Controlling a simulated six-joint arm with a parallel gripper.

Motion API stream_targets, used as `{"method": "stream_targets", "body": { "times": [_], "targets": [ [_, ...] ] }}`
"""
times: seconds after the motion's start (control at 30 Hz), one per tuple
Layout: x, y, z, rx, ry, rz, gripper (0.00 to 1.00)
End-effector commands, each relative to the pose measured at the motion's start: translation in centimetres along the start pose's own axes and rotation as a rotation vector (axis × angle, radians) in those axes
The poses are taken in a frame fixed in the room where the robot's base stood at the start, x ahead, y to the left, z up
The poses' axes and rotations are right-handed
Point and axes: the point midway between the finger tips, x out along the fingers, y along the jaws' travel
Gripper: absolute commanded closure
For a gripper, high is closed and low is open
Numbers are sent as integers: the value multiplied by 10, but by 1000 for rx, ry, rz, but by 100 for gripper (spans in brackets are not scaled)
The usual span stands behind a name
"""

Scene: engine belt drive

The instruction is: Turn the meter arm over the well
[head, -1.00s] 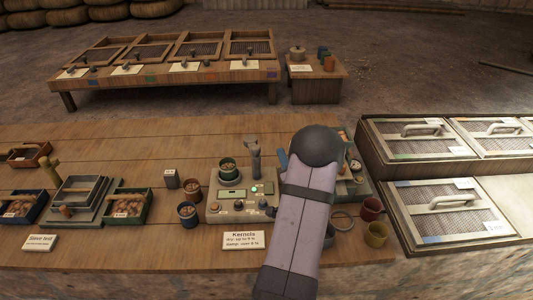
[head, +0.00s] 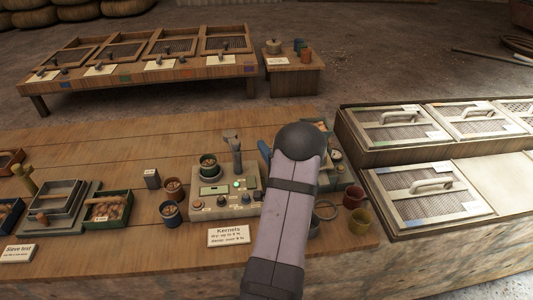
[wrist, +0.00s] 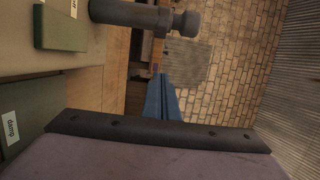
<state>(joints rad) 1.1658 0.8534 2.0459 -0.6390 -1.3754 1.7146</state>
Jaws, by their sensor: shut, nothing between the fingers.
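The grey meter (head: 225,203) stands on the bench with a green light, a small display and knobs. A dark green cup of kernels (head: 208,168) sits on its left rear, over the place of the well, which is hidden. The grey meter arm (head: 236,153) stands up at the meter's rear right, beside the cup and not over it. What looks like its grey rounded end shows at the top of the wrist view (wrist: 187,23). My gripper (head: 264,150) is shut and empty just right of the meter arm, apparently apart from it. Its blue fingers (wrist: 161,97) show together in the wrist view.
A blue cup (head: 171,212) and a brown cup (head: 173,189) of kernels stand left of the meter. A Kernels sign (head: 229,236) stands in front. Lidded mesh boxes (head: 430,196) fill the right.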

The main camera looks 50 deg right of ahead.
Motion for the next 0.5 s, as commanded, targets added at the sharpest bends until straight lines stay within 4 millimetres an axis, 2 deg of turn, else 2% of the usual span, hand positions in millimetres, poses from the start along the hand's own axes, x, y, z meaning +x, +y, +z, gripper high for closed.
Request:
{"method": "stream_targets", "body": {
  "times": [0.1, 0.27, 0.5],
  "targets": [
    [22, -1, 1, 0, -2, 0, 100],
    [47, -2, 1, -1, -2, -1, 100],
    [54, -1, 29, 1, -3, 2, 100]
  ]
}}
